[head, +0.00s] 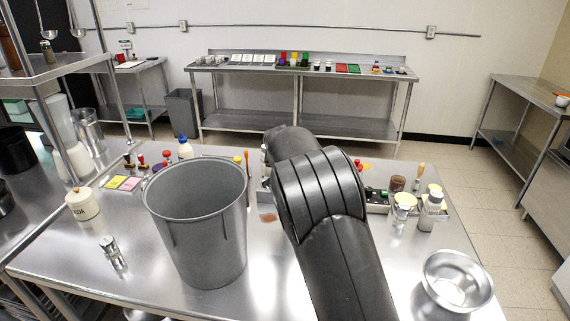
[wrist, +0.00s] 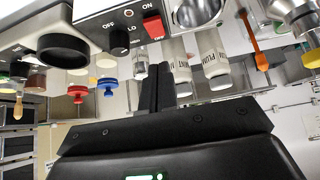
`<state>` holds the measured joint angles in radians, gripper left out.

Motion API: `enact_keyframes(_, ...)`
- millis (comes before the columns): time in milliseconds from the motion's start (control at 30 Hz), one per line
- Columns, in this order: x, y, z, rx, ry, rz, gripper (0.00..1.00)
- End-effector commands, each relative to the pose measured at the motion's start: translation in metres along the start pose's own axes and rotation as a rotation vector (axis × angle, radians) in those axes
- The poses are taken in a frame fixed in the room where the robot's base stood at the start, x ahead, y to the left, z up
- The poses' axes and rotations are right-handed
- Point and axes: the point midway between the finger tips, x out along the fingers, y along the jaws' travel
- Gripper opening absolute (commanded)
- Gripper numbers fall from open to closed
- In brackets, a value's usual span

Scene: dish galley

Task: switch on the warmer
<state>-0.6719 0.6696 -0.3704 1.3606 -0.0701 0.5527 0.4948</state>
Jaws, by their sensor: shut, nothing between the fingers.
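In the wrist view a metal control panel (wrist: 112,24) with the marks OFF, LO and ON fills the upper part; it is likely the warmer's. It carries a small black knob (wrist: 119,40) and a red switch (wrist: 152,27) beside the ON mark. I cannot tell the switch's position. My gripper (wrist: 164,78) is shut and empty, its fingertips just below the red switch in the picture; contact cannot be told. In the head view my black arm hides the gripper and most of what is behind it.
Two white labelled bottles (wrist: 212,60) stand close to the fingers in the wrist view. In the head view a grey bin (head: 205,235) stands on the steel table left of my arm, and a steel bowl (head: 457,281) at right.

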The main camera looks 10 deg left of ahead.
Motion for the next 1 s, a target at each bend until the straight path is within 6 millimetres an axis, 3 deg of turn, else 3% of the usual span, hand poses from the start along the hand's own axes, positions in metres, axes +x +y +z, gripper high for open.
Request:
enact_keyframes(100,0.022,0.001,0.002,0.000,-0.002,0.001,0.00)
enact_keyframes(300,0.039,-0.001,0.022,0.000,-0.001,0.000,0.00)
enact_keyframes(1000,0.049,-0.001,0.035,0.000,0.001,-0.001,0.00)
